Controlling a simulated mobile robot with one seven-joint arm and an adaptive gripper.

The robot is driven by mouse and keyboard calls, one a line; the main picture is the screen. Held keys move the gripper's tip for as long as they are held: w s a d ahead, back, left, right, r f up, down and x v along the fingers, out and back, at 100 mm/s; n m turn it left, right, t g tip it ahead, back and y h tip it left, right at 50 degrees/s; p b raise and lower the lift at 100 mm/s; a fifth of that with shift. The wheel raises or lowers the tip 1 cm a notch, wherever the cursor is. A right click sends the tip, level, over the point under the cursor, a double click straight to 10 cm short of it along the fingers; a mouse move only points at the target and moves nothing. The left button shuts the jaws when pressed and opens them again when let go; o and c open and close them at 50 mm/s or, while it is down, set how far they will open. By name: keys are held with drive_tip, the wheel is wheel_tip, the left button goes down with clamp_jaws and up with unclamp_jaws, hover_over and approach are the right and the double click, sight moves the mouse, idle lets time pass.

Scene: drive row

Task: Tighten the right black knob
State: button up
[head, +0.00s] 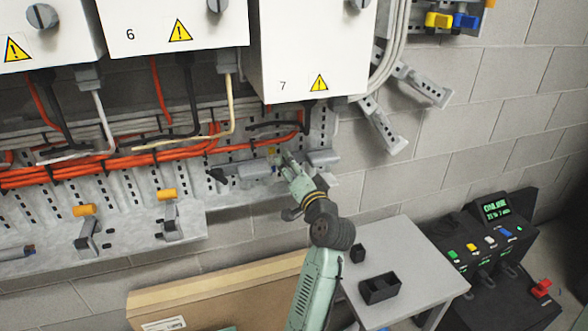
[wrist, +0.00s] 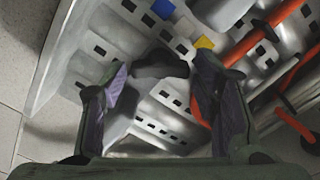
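A black knob (wrist: 160,66) shows in the wrist view, between and just beyond the fingertips of my gripper (wrist: 162,78). The two purple-lined fingers stand apart on either side of it, and I cannot tell whether either touches it. In the head view my gripper (head: 288,164) is up at the metal rail below cabinet 7, at the right end of a grey unit (head: 252,170). Another black knob-like part (head: 217,175) shows at that unit's left end. The knob in front of my gripper is not clearly visible in the head view.
Orange cables (head: 110,165) run along the perforated rail, and also pass close to my right finger in the wrist view (wrist: 240,48). Cabinet 7 (head: 312,50) hangs above.

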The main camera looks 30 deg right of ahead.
drive_tip(key=shift+o, duration=1)
drive_tip(key=v, duration=1.2)
